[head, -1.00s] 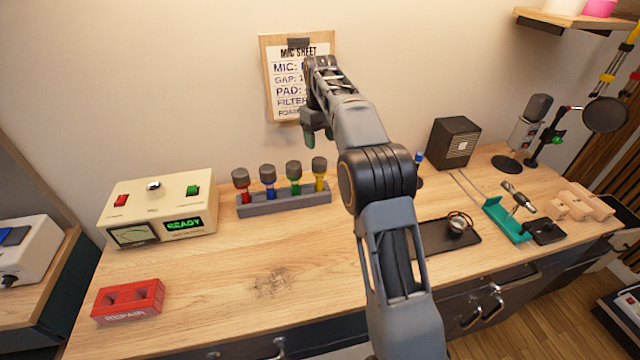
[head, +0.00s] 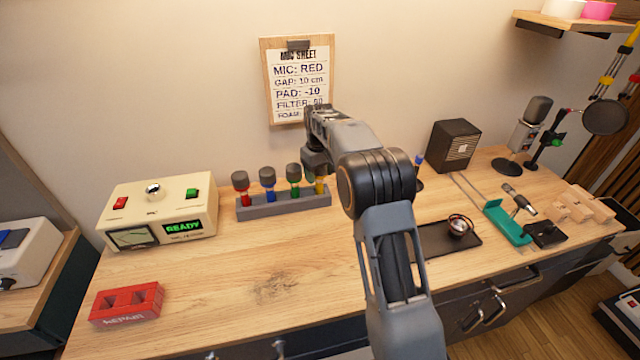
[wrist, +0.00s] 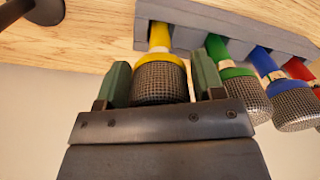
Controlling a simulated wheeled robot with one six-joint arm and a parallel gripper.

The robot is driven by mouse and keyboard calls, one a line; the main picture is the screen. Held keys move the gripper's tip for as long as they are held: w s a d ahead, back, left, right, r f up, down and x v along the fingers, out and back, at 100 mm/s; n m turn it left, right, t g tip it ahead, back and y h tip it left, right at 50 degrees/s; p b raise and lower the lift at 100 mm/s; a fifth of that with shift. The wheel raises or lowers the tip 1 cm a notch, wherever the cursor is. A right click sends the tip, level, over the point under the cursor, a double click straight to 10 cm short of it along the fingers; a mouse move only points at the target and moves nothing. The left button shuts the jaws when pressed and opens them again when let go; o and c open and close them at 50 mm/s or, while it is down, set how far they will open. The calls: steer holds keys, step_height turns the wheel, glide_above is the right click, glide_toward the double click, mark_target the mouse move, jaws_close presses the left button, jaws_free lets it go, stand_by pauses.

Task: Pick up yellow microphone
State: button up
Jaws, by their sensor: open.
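The yellow microphone (wrist: 160,76) stands in the grey rack at the end of the row, with its grey mesh head toward my gripper in the wrist view. In the head view only its yellow body (head: 320,186) shows; my arm hides its head. My gripper (wrist: 160,85) is open, with one green finger on each side of the mesh head. I cannot tell whether either finger touches it. In the head view my gripper (head: 312,172) is at the rack's right end.
Green (head: 294,178), blue (head: 268,182) and red (head: 241,186) microphones share the rack (head: 285,204). The green one stands close beside my finger. A clipboard sheet (head: 298,82) hangs behind. A cream READY box (head: 160,210) and a red REPAIR block (head: 127,304) stand left. The front middle bench is clear.

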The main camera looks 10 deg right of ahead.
steer(key=shift+f, duration=0.1)
steer(key=c, duration=0.8)
steer(key=shift+c, duration=0.2)
steer(key=shift+r, duration=0.45)
step_height(320, 180, up, 2)
steer(key=shift+r, duration=0.1)
steer(key=s+a+r+b, duration=0.2)
steer(key=s+a+r, duration=0.7)
steer(key=a+r, duration=0.1)
steer(key=shift+a+b, duration=0.35)
